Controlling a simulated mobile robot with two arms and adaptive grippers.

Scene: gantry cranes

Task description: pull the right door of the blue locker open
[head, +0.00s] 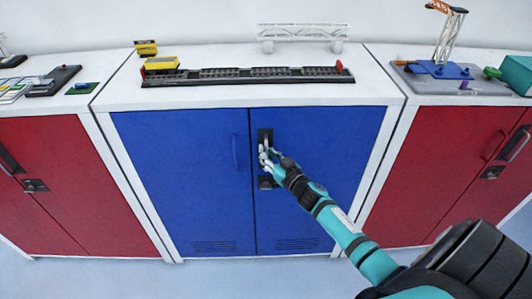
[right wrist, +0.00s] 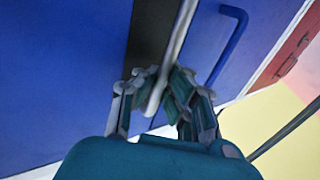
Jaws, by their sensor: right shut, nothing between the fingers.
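The blue locker has a left door (head: 180,190) and a right door (head: 335,165); both look flush with its white frame. My right gripper (head: 266,157) is at the right door's handle, near the seam between the doors. The handle's black plate (head: 265,135) shows above the gripper. In the right wrist view a light grey handle bar (right wrist: 176,45) runs over the black plate (right wrist: 148,40) down to my fingertips (right wrist: 160,90). The fingers are shut and overlap the bar's end in the picture; whether they touch it I cannot tell. My left gripper is out of view.
The left door has a blue handle (head: 235,152). A dark lock plate (head: 265,183) sits below my gripper. Red lockers stand on the left (head: 75,175) and right (head: 450,165). A track model (head: 250,74) and a white gantry (head: 302,31) stand on top. The floor in front shows clear.

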